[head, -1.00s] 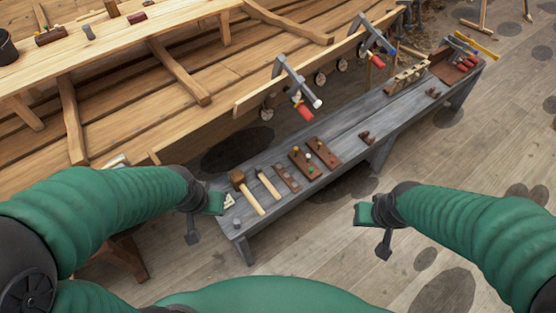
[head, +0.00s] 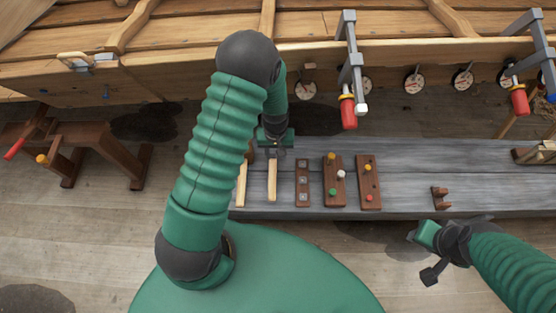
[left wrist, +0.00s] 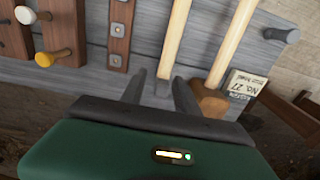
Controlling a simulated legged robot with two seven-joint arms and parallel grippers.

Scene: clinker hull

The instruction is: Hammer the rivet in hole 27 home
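Two wooden-handled tools lie on the grey bench (head: 410,185). One is a mallet with a wooden head (left wrist: 208,100); its pale handle (head: 242,184) is at the left. The other is a hammer (head: 272,184), whose handle (left wrist: 172,42) runs toward my left gripper. My left gripper (head: 276,148) is over this hammer's head end. In the left wrist view its fingers (left wrist: 160,82) are apart, on either side of the hammer; its head is mostly hidden. A card marked No. 27 (left wrist: 247,84) lies beside the mallet. My right gripper (head: 424,238) hangs in front of the bench. I cannot make out hole 27 or its rivet.
Brown blocks with metal squares (head: 303,182) and coloured pegs (head: 335,187) lie right of the hammer. The wooden hull (head: 200,82) runs behind the bench, with a red-handled clamp (head: 348,108) hanging over it. A sawhorse (head: 95,150) stands left.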

